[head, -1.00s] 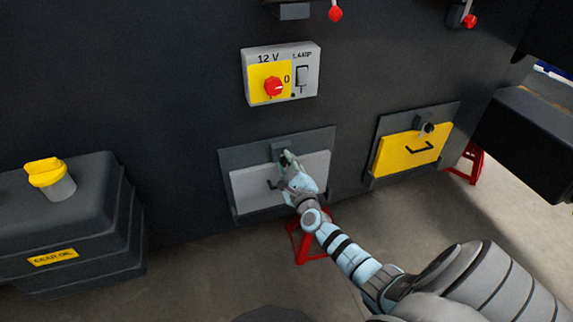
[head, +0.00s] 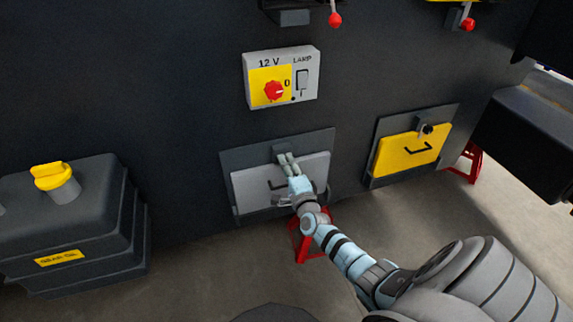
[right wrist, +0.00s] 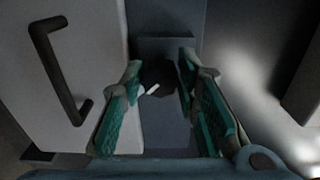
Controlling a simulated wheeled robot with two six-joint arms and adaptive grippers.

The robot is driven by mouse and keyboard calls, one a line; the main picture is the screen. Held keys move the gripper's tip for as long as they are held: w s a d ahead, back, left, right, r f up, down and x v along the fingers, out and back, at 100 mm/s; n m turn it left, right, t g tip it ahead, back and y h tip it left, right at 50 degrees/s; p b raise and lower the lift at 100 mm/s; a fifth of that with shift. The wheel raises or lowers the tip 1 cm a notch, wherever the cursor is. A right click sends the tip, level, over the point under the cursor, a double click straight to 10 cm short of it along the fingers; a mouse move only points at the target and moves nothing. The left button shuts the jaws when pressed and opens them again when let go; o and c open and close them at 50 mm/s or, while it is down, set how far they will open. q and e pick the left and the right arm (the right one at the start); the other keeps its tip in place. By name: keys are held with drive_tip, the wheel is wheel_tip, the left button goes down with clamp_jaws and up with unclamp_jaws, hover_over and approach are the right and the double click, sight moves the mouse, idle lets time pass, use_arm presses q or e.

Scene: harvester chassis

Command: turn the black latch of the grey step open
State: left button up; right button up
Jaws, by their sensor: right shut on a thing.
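The grey step (head: 250,190) is a light grey panel with a black handle, set in a dark frame low on the chassis wall. In the right wrist view its panel (right wrist: 70,75) and handle stand on the left. The black latch (right wrist: 157,77) shows in the right wrist view between the fingertips, with a small white mark on it. In the head view my fingers mostly hide it. My right gripper (head: 287,161) is shut on the latch at the step's top edge; it also shows in the right wrist view (right wrist: 160,80). My left gripper is not in view.
A yellow step (head: 408,153) with its own black latch (head: 427,128) is to the right. A 12 V lamp switch box (head: 281,77) is above. A gear oil tank (head: 70,215) stands at the left. A red stand (head: 312,243) is below the grey step.

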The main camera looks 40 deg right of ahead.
drive_tip(key=n+p, duration=0.2)
drive_tip(key=n, duration=0.7)
drive_tip(key=shift+f, duration=0.15)
drive_tip(key=shift+n, duration=0.3)
drive_tip(key=o, duration=1.2)
drive_tip(key=shift+c, duration=0.2)
drive_tip(key=v, duration=1.2)
